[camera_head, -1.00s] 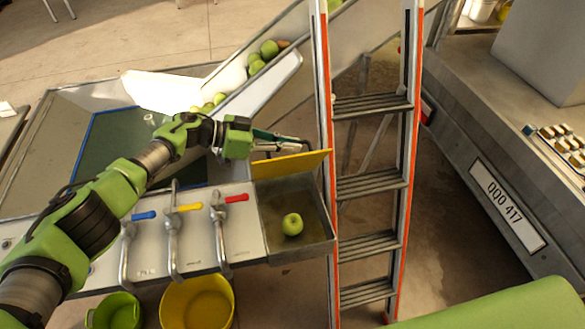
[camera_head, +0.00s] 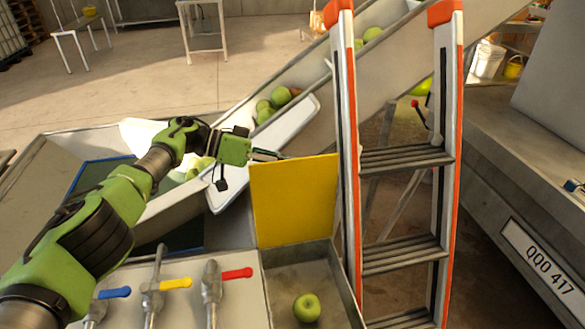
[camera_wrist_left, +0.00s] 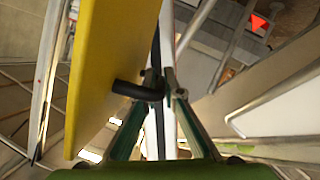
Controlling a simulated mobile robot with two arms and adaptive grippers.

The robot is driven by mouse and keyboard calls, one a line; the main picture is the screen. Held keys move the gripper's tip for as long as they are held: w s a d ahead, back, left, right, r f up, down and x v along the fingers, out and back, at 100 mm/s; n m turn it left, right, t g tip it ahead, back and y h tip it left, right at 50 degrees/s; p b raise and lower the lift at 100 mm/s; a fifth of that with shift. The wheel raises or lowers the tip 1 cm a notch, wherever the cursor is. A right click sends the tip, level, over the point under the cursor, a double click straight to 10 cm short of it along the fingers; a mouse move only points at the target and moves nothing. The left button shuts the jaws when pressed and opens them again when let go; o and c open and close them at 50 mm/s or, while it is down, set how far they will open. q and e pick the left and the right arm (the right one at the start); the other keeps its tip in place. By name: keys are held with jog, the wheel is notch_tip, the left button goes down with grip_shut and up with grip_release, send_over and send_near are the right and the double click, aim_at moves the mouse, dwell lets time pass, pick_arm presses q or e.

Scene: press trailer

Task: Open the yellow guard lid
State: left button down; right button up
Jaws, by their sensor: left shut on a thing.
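The yellow guard lid (camera_head: 294,202) stands upright at the back edge of a grey metal box (camera_head: 290,295), which is open and holds a green apple (camera_head: 307,307). My left gripper (camera_head: 278,156) is at the lid's upper left edge, behind it, with its fingertips partly hidden. In the left wrist view the lid (camera_wrist_left: 108,60) fills the left side. A black handle (camera_wrist_left: 138,91) sticks out from it to my left fingers (camera_wrist_left: 164,88), which are shut on it. My right gripper is not in view.
An orange and grey stepladder (camera_head: 402,200) stands close to the right of the box. Taps with blue, yellow and red (camera_head: 237,273) handles stand left of the box. A chute (camera_head: 305,85) with green apples rises behind the arm.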

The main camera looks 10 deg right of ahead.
pick_arm(q)
jog(key=shift+w+f, duration=0.15)
dwell(0.3)
jog(key=c, duration=2.4)
grip_release()
jog(key=shift+c, duration=0.2)
jog(key=v, duration=1.2)
